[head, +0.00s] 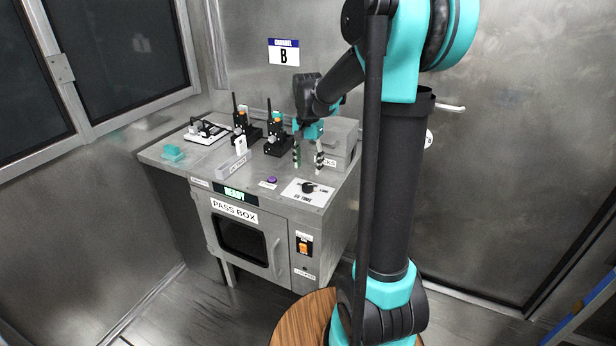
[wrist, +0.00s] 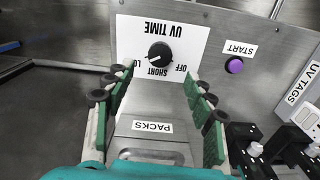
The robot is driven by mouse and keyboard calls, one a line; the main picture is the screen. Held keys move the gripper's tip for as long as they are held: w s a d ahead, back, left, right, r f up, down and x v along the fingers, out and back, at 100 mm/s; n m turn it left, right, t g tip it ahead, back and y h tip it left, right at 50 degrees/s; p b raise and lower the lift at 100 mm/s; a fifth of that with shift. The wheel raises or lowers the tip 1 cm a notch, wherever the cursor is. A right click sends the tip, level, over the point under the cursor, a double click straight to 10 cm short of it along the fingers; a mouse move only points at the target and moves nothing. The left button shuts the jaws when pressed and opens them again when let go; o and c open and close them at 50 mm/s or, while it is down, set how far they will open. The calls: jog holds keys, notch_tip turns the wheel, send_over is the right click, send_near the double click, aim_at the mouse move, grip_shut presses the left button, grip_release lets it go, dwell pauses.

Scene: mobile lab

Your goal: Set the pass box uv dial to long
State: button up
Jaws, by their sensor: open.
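The UV dial is a round black knob (head: 307,187) on a white "UV TIME" plate on top of the pass box (head: 235,211). In the wrist view the knob (wrist: 160,52) shows upside down among the words OFF, SHORT and LONG, the last partly hidden by a finger. A small pale mark on the knob lies toward its lower left, near SHORT; its exact setting is hard to tell. My gripper (head: 308,155) is open and empty, above the box top behind the dial. In the wrist view its green-padded fingers (wrist: 158,88) stand apart, short of the knob.
A grey bin labelled PACKS (wrist: 152,127) lies below my fingers. A purple START button (wrist: 234,65) is beside the dial plate. An orange switch (head: 303,247) is on the front.

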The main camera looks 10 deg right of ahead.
jog(key=shift+r, duration=2.2)
jog(key=s+d+f+n+t, duration=0.2)
jog(key=s+f+n, duration=0.2)
jog(key=s+f, duration=0.3)
jog(key=s+d+f+n+t, duration=0.2)
jog(key=s+f+n, duration=0.2)
jog(key=s, duration=1.1)
notch_tip(320, 180, down, 3)
jog(key=shift+s+f, duration=0.15)
dwell(0.7)
